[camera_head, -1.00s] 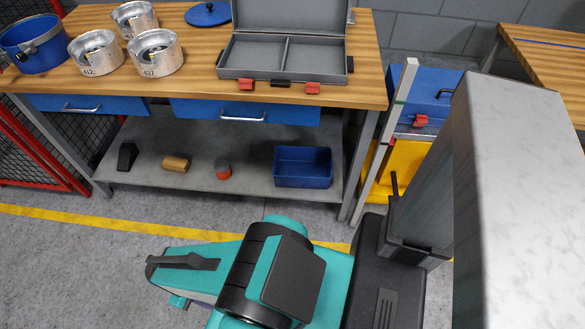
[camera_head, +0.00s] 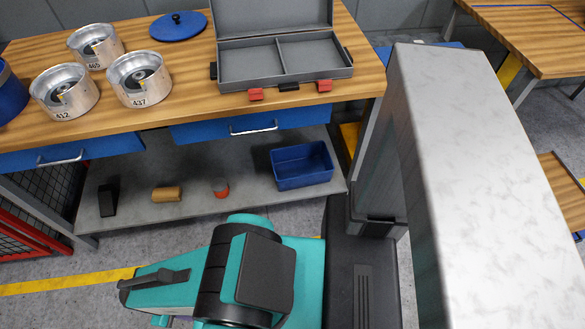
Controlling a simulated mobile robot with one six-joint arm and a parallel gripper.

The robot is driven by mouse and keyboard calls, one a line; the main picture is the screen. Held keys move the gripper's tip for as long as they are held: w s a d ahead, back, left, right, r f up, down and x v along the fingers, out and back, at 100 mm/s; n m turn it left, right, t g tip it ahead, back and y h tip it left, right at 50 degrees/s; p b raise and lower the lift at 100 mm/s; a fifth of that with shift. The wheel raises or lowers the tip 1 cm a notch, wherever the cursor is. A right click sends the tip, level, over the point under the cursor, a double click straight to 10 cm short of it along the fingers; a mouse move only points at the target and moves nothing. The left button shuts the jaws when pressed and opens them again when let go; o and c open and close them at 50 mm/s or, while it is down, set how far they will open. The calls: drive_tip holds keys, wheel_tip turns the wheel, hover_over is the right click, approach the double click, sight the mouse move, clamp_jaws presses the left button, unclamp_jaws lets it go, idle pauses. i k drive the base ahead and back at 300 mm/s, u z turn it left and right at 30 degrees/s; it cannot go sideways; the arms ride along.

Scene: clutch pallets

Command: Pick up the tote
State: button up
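A small open blue bin (camera_head: 302,165), the likeliest tote in view, sits upright on the right part of the grey lower shelf (camera_head: 235,203) under the workbench. It looks empty. My teal and black arm is folded low in front of the shelf, apart from the bin. I cannot make out gripper fingers in this view.
The wooden bench top (camera_head: 200,115) carries an open grey case (camera_head: 345,70), several metal pots (camera_head: 62,110) and a blue lid (camera_head: 178,25). A black block (camera_head: 108,199), a tan cylinder (camera_head: 167,194) and a red-grey piece (camera_head: 220,188) share the shelf. Another table (camera_head: 530,38) stands at right.

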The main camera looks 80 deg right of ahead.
sight(306, 165)
drive_tip(key=z, duration=0.4)
drive_tip(key=i, duration=0.9)
drive_tip(key=z, duration=0.45)
